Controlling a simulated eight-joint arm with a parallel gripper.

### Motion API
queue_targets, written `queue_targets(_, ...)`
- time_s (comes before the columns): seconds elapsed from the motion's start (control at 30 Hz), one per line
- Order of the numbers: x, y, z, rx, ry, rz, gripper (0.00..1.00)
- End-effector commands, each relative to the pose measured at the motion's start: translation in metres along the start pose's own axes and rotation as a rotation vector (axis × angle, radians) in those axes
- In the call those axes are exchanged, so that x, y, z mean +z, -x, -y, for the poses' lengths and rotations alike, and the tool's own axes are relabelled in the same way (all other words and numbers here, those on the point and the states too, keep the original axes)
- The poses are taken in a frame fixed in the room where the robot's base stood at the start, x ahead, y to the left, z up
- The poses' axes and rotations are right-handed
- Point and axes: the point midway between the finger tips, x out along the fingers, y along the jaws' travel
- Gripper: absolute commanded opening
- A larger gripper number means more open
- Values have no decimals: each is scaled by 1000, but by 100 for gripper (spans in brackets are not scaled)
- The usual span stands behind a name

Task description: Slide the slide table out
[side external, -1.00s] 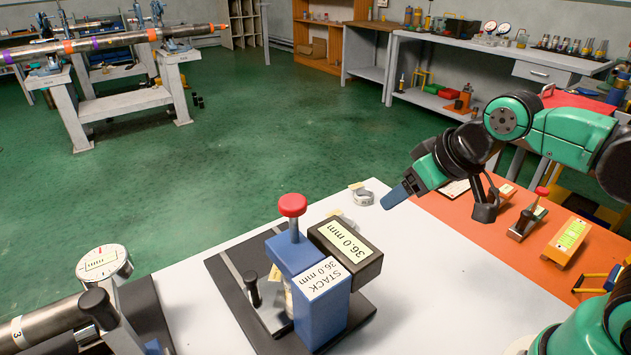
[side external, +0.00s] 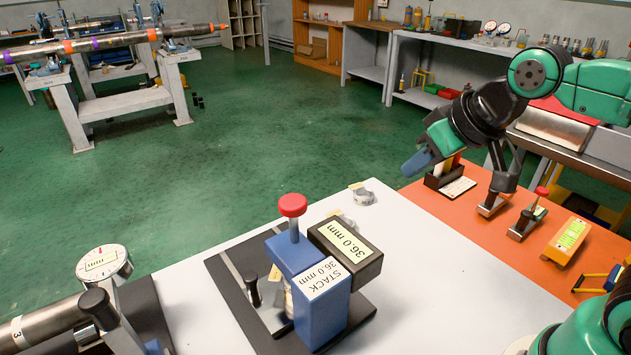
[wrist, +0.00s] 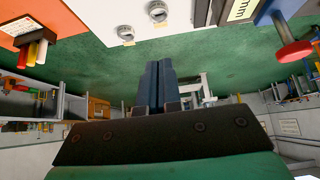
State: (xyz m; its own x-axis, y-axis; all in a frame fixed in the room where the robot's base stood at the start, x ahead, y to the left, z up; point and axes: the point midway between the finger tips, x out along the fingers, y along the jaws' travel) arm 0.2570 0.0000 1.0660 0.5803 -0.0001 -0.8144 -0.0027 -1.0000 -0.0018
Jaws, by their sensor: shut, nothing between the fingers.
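The blue fixture (side external: 322,313) stands on a black base plate (side external: 228,275) on the white table top, with a red-knobbed post (side external: 292,206) and a label reading "STACK 36.0 mm". A pale metal plate (side external: 272,318) with a black knob (side external: 252,284) lies low at its left side. It looks like the slide table, partly hidden by the blue block. A dark block labelled 36.0 mm (side external: 345,240) sits beside it. My gripper (side external: 416,163) is shut and empty, raised well up and right of the fixture. Its fingers are together in the wrist view (wrist: 160,85).
A pipe with a dial gauge (side external: 104,262) is at the left front. Small grey rings (side external: 361,196) lie on the white table. The orange mat (side external: 480,238) at right holds several tools and a yellow-labelled orange block (side external: 566,240). The white surface right of the fixture is clear.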

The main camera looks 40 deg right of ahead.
Motion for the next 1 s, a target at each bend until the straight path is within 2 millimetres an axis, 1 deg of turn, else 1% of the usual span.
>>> queue_targets(0.03, -4, 0, 10, -9, -42, 30, 0)
queue_targets(0.27, -18, 0, 50, 32, -289, 168, 0)
queue_targets(0.37, -25, -1, 74, 91, -423, 220, 0)
queue_targets(0.47, -29, -2, 105, 182, -581, 246, 0)
queue_targets(0.5, -30, -2, 119, 223, -647, 245, 0)
queue_targets(0.57, -30, -2, 138, 285, -745, 230, 0)
queue_targets(0.6, -29, -2, 152, 325, -810, 213, 0)
queue_targets(0.67, -26, -1, 172, 381, -908, 172, 0)
queue_targets(0.7, -23, -1, 187, 416, -976, 137, 0)
queue_targets(0.77, -17, 1, 210, 462, -1080, 72, 0)
queue_targets(0.8, -12, 2, 224, 485, -1150, 23, 0)
queue_targets(0.9, 5, 7, 258, 517, -1318, -111, 0)
queue_targets(1.0, 24, 13, 284, 517, -1465, -237, 0)
